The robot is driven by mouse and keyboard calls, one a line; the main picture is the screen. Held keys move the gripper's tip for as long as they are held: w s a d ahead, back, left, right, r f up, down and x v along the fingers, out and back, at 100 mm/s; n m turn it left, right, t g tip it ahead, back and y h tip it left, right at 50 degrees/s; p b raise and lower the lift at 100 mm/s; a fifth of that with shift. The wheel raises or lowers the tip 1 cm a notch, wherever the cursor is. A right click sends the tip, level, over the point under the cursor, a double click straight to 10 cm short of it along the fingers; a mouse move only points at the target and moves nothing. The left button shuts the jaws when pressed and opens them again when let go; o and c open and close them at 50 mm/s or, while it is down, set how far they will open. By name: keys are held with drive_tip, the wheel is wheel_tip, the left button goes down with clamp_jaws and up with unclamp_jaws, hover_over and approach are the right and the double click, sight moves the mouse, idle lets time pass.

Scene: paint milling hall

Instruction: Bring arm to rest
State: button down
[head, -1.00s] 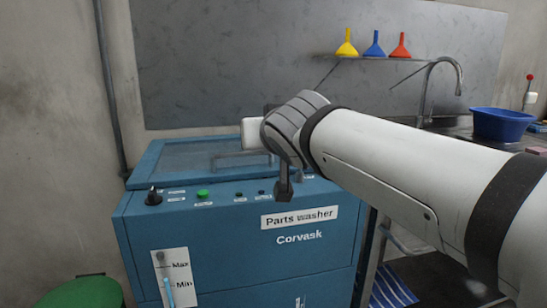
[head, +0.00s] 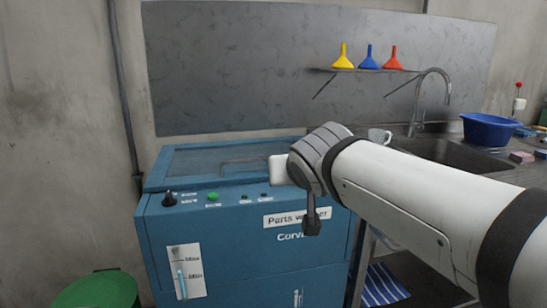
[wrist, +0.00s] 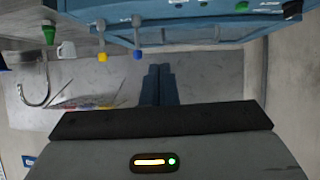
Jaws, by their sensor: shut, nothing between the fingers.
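My arm reaches in from the right in the head view, its wrist in front of the right part of the blue parts washer (head: 235,240). The white arm link and grey wrist joint hide part of the washer's label and top right corner. In the wrist view my gripper (wrist: 159,68) shows as two blue-grey fingers side by side, shut and empty. The washer's front edge, with its green button and black knob, shows upside down at the top of that view.
A sink (head: 440,150) with a tap (head: 421,100) lies right of the washer. A blue basin (head: 490,130) stands beside it. Three funnels (head: 368,60) stand on a wall shelf. A white mug (head: 380,136) shows behind my wrist. A green lidded bin (head: 95,291) is at lower left.

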drive_tip(key=s+d+f+m+g+p, duration=0.1)
drive_tip(key=s+d+f+g+p, duration=0.1)
drive_tip(key=s+d+g+p, duration=0.3)
drive_tip(key=s+d+f+g+h+p, duration=0.1)
drive_tip(key=s+d+f+g+p, duration=0.2)
drive_tip(key=s+p, duration=1)
drive_tip(key=d+g, duration=0.1)
drive_tip(key=d, duration=0.2)
drive_tip(key=shift+s+m+g+h+p, duration=0.3)
drive_tip(key=shift+s+m+g, duration=0.1)
drive_tip(key=c, duration=2.1)
unclamp_jaws()
drive_tip(key=shift+c, duration=0.2)
